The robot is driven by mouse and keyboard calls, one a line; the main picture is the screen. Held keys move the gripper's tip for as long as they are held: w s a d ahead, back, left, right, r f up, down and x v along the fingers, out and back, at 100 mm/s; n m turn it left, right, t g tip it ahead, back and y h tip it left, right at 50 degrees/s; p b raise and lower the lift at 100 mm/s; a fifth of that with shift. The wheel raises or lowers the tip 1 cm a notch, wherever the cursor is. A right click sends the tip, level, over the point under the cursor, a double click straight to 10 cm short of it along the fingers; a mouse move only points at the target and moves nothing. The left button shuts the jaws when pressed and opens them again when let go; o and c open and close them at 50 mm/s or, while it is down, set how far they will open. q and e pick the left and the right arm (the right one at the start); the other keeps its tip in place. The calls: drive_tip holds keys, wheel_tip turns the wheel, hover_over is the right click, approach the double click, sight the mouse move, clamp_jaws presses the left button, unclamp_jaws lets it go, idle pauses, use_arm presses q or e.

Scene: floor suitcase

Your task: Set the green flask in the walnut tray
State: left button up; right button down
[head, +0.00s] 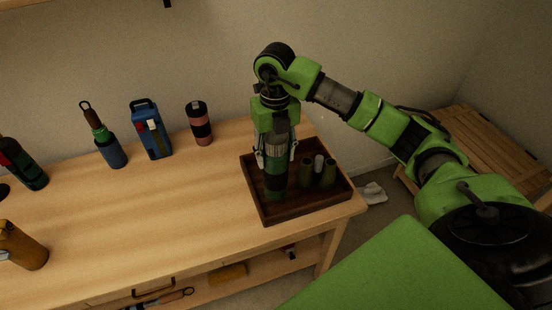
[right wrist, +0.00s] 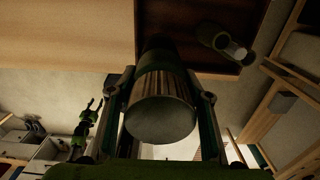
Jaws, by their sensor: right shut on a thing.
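The walnut tray (head: 262,205) is a dark brown, low-walled tray at the right end of the wooden table. My right gripper (head: 276,160) points down over the tray and is shut on the green flask (head: 276,183), which is upright inside the tray's outline on its left part. I cannot tell whether its base touches the tray floor. In the right wrist view the flask (right wrist: 162,105) sits between the two fingers, its grey metallic end towards the camera, with the dark tray (right wrist: 205,62) beyond.
Green cylinders (head: 328,173) and a small pale one (head: 319,163) stand in the tray's right part. Along the table's back are a pink-black canister (head: 199,124), a blue box (head: 150,130) and a blue bottle (head: 110,150). The table's middle (head: 170,200) is clear.

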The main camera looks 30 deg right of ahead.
wheel_tip(320, 180, down, 6)
drive_tip(key=w+d+p, duration=0.1)
drive_tip(key=w+p, duration=0.1)
drive_tip(key=shift+d+r, duration=0.15)
drive_tip(key=c, duration=1.1)
unclamp_jaws()
drive_tip(key=shift+s, duration=0.1)
drive_tip(key=shift+o, duration=0.2)
